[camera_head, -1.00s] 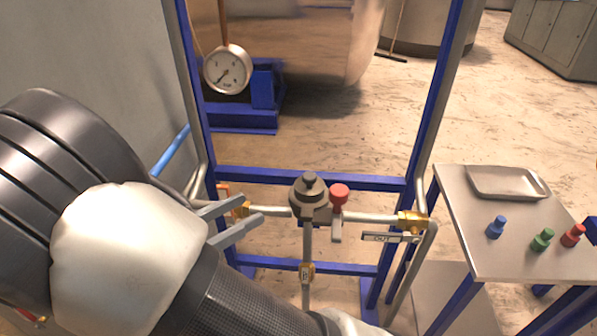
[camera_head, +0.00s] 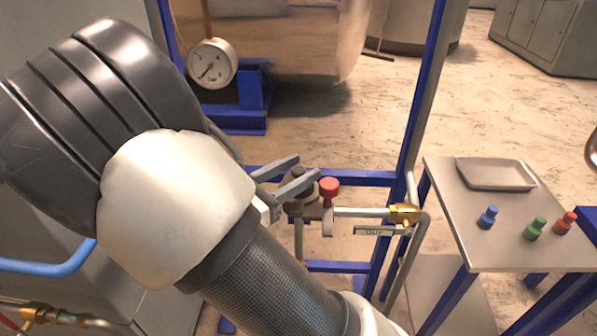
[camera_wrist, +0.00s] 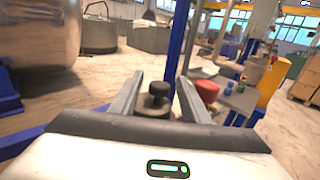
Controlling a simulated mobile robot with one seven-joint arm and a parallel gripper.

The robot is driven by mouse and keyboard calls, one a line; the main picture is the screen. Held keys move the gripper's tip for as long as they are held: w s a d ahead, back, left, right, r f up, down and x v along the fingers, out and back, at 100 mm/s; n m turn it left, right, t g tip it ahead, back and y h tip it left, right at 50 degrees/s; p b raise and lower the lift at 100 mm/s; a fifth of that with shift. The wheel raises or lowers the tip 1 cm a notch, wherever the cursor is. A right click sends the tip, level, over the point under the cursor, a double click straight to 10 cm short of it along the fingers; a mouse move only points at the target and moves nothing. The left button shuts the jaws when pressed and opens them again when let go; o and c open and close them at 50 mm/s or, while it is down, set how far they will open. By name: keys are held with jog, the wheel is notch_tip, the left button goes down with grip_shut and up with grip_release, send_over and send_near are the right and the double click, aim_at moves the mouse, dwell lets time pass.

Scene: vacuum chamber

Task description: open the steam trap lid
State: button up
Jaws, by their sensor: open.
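The steam trap (camera_head: 300,208) is a dark grey round body on the pipe in front of the blue frame; my fingers partly cover it in the head view. Its lid has a dark knob, which shows in the wrist view (camera_wrist: 158,92) between my two fingers. My gripper (camera_head: 306,167) is open, with the fingers over the trap's top from the left. I cannot tell whether either finger touches the knob. The red valve knob (camera_head: 329,187) stands just right of the trap; in the wrist view (camera_wrist: 207,92) it is right of the right finger.
A brass fitting (camera_head: 404,214) and a tagged lever (camera_head: 378,231) sit right of the trap. A side table (camera_head: 490,252) holds a metal tray (camera_head: 497,175) and blue (camera_head: 487,217), green (camera_head: 535,229) and red (camera_head: 565,223) pegs. A pressure gauge (camera_head: 212,63) is behind.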

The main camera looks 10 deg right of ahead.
jog(key=shift+w+d, duration=0.1)
jog(key=shift+d, duration=0.1)
grip_shut()
